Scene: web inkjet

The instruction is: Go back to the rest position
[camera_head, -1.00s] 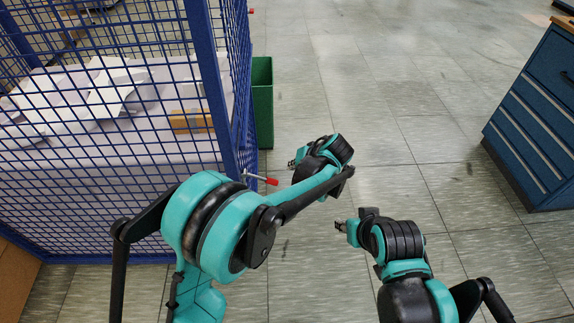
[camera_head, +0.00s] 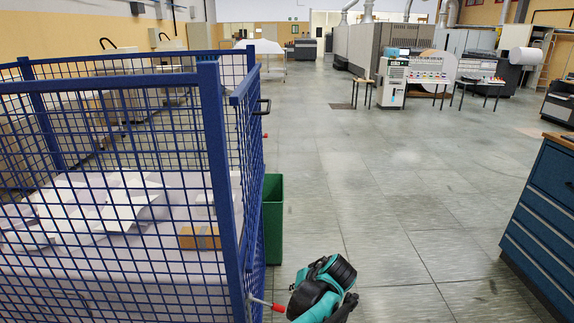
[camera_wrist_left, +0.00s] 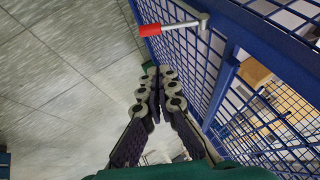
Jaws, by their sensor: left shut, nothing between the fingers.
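My left arm's teal and black wrist (camera_head: 322,288) shows at the bottom of the head view, just right of the blue cage's front corner. In the left wrist view my left gripper (camera_wrist_left: 157,100) is shut and empty, its fingertips together. It is beside the blue mesh of the cage (camera_wrist_left: 218,75), near a red-tipped handle (camera_wrist_left: 150,30). In the head view its fingers are hidden. My right gripper is not in view.
The blue mesh cage (camera_head: 215,130) holds white papers and a cardboard box (camera_head: 200,237). A green bin (camera_head: 273,220) stands behind its corner. A blue drawer cabinet (camera_head: 545,215) is at the right. Grey floor (camera_head: 390,210) between them is clear. Printing machines (camera_head: 393,82) stand far back.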

